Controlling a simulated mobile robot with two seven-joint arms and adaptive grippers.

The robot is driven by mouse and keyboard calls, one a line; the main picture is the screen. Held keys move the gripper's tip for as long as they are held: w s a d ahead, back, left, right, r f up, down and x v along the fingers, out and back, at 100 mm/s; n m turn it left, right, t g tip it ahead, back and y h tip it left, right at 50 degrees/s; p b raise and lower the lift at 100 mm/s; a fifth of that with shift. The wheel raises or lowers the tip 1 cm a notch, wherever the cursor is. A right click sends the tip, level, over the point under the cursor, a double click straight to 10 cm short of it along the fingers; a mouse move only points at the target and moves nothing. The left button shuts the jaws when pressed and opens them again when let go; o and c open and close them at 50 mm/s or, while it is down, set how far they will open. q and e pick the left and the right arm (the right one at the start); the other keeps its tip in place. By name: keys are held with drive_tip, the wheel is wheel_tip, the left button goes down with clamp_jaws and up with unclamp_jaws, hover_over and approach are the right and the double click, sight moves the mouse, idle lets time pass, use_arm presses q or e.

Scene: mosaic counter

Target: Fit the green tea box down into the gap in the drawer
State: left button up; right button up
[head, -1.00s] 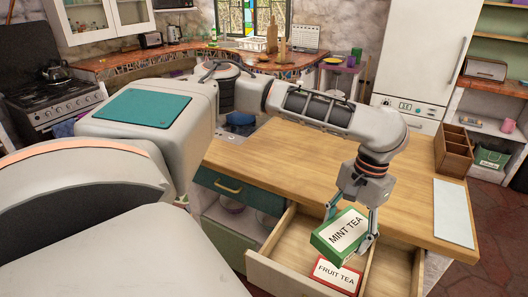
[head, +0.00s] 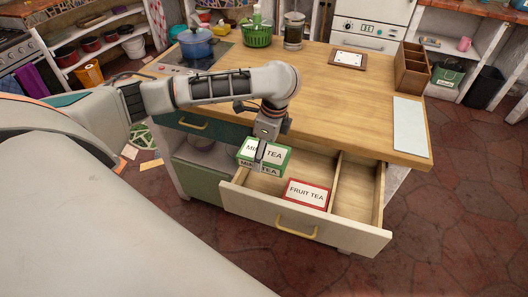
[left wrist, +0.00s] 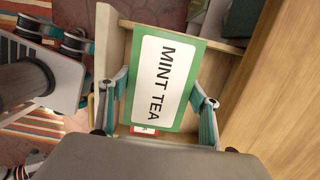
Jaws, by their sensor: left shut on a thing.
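The green mint tea box (head: 263,157) is held over the left part of the open drawer (head: 262,209). My left gripper (head: 262,152) is shut on it, one finger across the lettered face. In the left wrist view the box (left wrist: 163,78) lies between the two teal fingers (left wrist: 163,98), lettering towards the camera. A red-edged fruit tea box (head: 307,194) sits in the drawer, to the right of the held box; a red corner of it (left wrist: 144,129) shows below the green box in the left wrist view. What looks like my right gripper (left wrist: 55,35) shows at that view's left edge.
A divider (head: 335,183) splits the drawer, and the narrow right compartment (head: 357,196) looks empty. The wooden counter (head: 320,105) is above and behind the drawer. A wooden organiser (head: 412,66) and a pale board (head: 410,125) are on its right.

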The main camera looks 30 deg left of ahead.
use_arm(q)
drive_tip(key=shift+f+b, duration=0.3)
drive_tip(key=shift+f, duration=0.8)
drive_tip(key=f+b, duration=0.1)
drive_tip(key=b, duration=0.2)
drive_tip(key=shift+f, duration=1.3)
use_arm(e)
drive_tip(key=shift+w+a+f+y, duration=0.2)
drive_tip(key=shift+w+a, duration=0.15)
drive_tip(key=shift+a, duration=0.3)
drive_tip(key=shift+w+a+f+y, duration=0.2)
drive_tip(key=shift+w+a, duration=0.15)
drive_tip(key=shift+a, duration=0.25)
drive_tip(key=shift+s+f, duration=0.1)
drive_tip(key=shift+r, duration=0.25)
use_arm(q)
drive_tip(key=shift+p, duration=0.45)
use_arm(e)
drive_tip(key=shift+r+t, duration=0.3)
drive_tip(key=shift+r, duration=0.3)
